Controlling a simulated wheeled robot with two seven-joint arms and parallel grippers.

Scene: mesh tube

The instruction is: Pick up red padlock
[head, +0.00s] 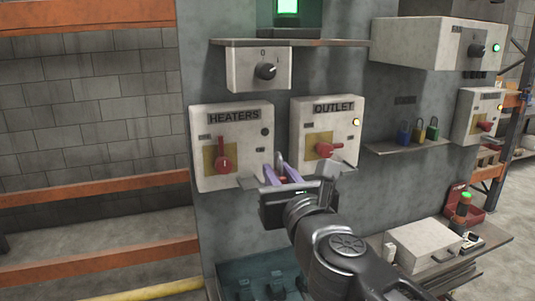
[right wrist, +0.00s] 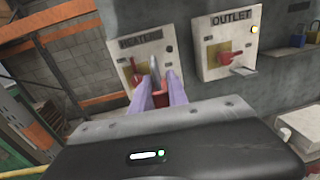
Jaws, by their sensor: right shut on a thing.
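My right gripper (head: 280,172) is in front of the panel, between the HEATERS box (head: 205,125) and the OUTLET box (head: 345,110). Its purple fingers also show in the right wrist view (right wrist: 160,88). They are shut on the red padlock (right wrist: 160,98), which shows as a red patch between them; a grey part sticks up beyond it. In the head view only a small bit of red (head: 283,180) shows between the fingers. Most of the padlock is hidden by the fingers and gripper body. My left gripper is not in view.
Blue (head: 403,135), yellow (head: 418,133) and green (head: 433,130) padlocks stand on a small shelf (head: 390,148) at right. Red handles stick out from the HEATERS and OUTLET boxes near the gripper. A lower shelf at right holds a grey box (head: 425,243).

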